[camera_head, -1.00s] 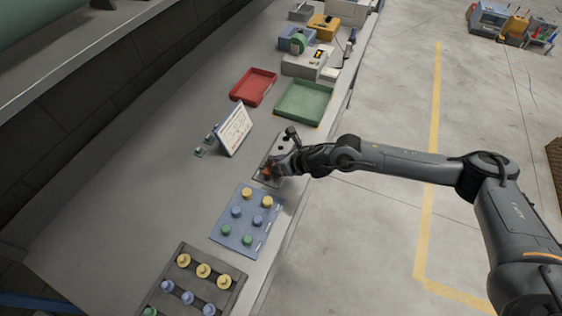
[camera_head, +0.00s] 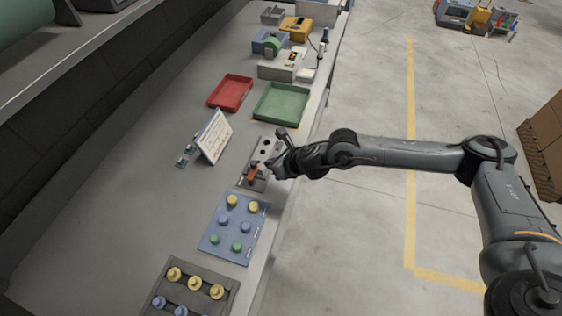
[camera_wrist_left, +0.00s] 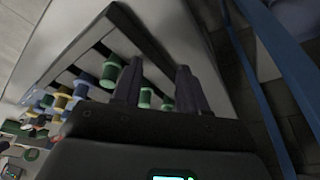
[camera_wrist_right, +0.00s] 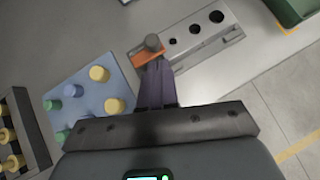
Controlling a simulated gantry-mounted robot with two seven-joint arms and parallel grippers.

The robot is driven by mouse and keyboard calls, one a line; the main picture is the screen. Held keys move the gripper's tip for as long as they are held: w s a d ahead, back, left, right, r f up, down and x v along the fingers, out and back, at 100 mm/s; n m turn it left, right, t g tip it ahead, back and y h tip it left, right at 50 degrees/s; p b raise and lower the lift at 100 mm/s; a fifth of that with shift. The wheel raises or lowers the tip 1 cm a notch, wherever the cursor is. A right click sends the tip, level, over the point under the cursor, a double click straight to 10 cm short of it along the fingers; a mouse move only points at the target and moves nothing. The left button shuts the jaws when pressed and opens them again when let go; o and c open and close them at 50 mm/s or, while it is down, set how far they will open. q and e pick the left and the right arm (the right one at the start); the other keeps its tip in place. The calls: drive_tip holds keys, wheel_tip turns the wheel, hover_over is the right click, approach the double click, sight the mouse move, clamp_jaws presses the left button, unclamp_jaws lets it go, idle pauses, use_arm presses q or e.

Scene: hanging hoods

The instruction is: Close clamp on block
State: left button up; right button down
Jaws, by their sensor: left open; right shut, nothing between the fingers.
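The clamp fixture is a grey metal plate (camera_head: 266,149) with dark round holes, near the bench's front edge. It also shows at the top of the right wrist view (camera_wrist_right: 215,38). An orange block (camera_wrist_right: 147,57) sits at its near end, also visible in the head view (camera_head: 252,173). A dark round knob (camera_wrist_right: 153,42) stands by the orange block in the right wrist view. My right gripper (camera_wrist_right: 156,64) is shut and empty, its tips close to the block and knob; contact cannot be told. My left gripper (camera_wrist_left: 157,82) is open over a rack of spools, outside the head view.
A blue board with coloured knobs (camera_head: 210,240) and a dark spool rack (camera_head: 232,298) lie nearer. A white sign (camera_head: 214,136), red tray (camera_head: 231,92) and green tray (camera_head: 281,104) lie beyond. Blue bars (camera_wrist_left: 275,45) pass beside my left gripper. The bench left of the board is clear.

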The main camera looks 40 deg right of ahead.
use_arm(q)
drive_tip(key=shift+a+r, duration=0.15)
drive_tip(key=shift+r, duration=0.05)
use_arm(e)
drive_tip(key=v, duration=0.5)
drive_tip(key=shift+s+r, duration=0.2)
